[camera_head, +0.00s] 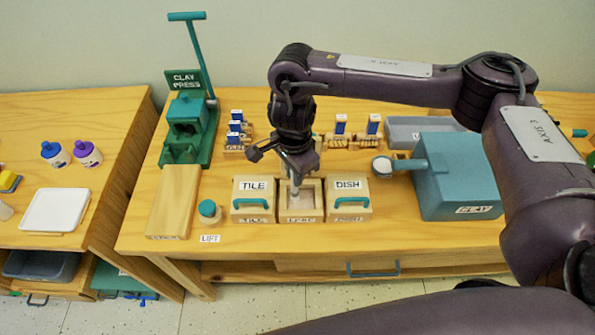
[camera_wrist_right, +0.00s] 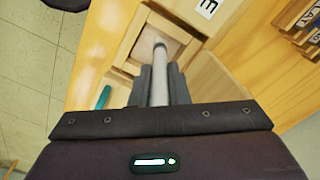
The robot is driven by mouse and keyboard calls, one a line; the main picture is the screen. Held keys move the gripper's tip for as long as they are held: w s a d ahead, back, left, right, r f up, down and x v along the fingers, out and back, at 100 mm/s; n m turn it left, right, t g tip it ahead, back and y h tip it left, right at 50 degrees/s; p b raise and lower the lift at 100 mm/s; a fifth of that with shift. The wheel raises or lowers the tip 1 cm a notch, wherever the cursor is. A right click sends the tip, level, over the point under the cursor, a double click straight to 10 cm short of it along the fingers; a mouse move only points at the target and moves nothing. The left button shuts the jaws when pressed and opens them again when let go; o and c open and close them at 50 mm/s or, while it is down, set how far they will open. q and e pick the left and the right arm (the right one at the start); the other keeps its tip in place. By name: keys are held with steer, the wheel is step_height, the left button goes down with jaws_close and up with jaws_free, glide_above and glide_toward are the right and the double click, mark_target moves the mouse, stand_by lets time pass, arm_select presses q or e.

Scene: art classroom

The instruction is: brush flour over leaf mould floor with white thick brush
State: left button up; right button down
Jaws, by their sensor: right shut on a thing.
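My right gripper (camera_head: 297,163) points down over the leaf mould (camera_head: 313,217), a square wooden box between the tile and dish moulds. It is shut on the pale, thick brush (camera_head: 295,187), whose lower end reaches into the mould. The right wrist view shows the brush (camera_wrist_right: 159,75) between the fingers (camera_wrist_right: 158,88), its far end over the mould's pale floor (camera_wrist_right: 172,48). I cannot tell if it touches the floor, and flour cannot be made out. My left gripper is out of view.
The tile mould (camera_head: 253,209) and dish mould (camera_head: 349,209), with teal handles, stand close on either side. Small stamp racks (camera_head: 352,141) stand behind. A teal clay box (camera_head: 458,185) is at right, the clay press (camera_head: 188,125) at back left. A wooden board (camera_head: 174,200) lies front left.

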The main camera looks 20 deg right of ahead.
steer(key=shift+d, duration=0.2)
steer(key=shift+s+d, duration=0.2)
steer(key=shift+d, duration=0.3)
steer(key=shift+s+d, duration=0.15)
steer(key=shift+d, duration=0.35)
steer(key=shift+s+d, duration=0.1)
steer(key=shift+d, duration=0.2)
steer(key=shift+a, duration=0.15)
